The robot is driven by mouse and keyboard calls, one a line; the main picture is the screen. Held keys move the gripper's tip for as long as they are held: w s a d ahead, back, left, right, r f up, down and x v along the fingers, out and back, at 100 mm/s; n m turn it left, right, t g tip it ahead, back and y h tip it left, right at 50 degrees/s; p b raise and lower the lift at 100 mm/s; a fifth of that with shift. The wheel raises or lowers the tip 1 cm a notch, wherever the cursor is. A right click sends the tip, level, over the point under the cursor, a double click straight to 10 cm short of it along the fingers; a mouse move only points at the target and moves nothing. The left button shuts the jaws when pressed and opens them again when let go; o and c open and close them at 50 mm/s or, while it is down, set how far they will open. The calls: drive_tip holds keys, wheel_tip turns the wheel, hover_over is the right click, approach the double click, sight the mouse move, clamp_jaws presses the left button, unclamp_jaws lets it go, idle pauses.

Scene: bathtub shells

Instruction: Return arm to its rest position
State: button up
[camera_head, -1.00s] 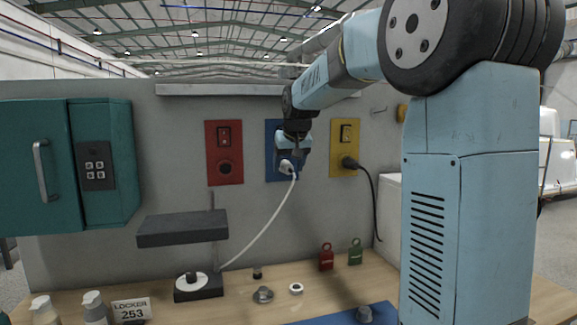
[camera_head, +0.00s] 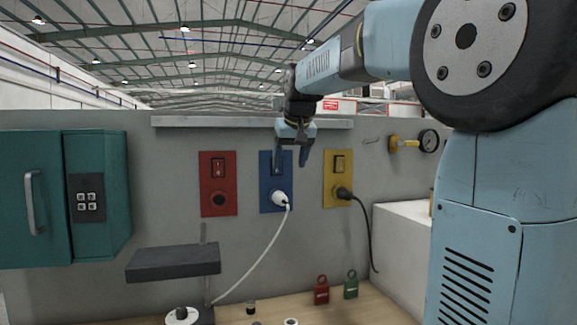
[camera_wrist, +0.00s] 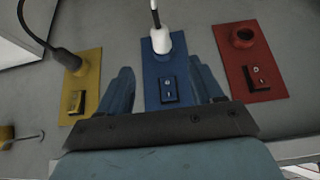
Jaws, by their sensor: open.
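My gripper (camera_head: 291,155) hangs in front of the top of the blue panel (camera_head: 265,202) in the head view, fingers pointing down. It is open and empty. The white plug (camera_head: 280,198) sits in the socket of the blue panel, below and apart from the fingertips, with its white cable running down left. In the wrist view my gripper (camera_wrist: 162,88) has its two fingers spread on either side of the blue panel (camera_wrist: 153,72).
A red panel (camera_head: 218,205) is on the left and a yellow panel (camera_head: 338,195) with a black plug on the right. A gauge (camera_head: 428,141) is further right. A teal cabinet (camera_head: 98,195) and dark shelf (camera_head: 174,262) are at left. A ledge (camera_head: 235,122) runs along the wall top.

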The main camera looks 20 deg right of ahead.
idle(0.4)
drive_tip(key=s+f, duration=1)
drive_tip(key=s, duration=0.5)
drive_tip(key=s+f+g, duration=0.1)
drive_tip(key=s+f, duration=1)
drive_tip(key=s, duration=0.4)
drive_tip(key=shift+a, duration=0.2)
drive_tip(key=shift+s, duration=0.1)
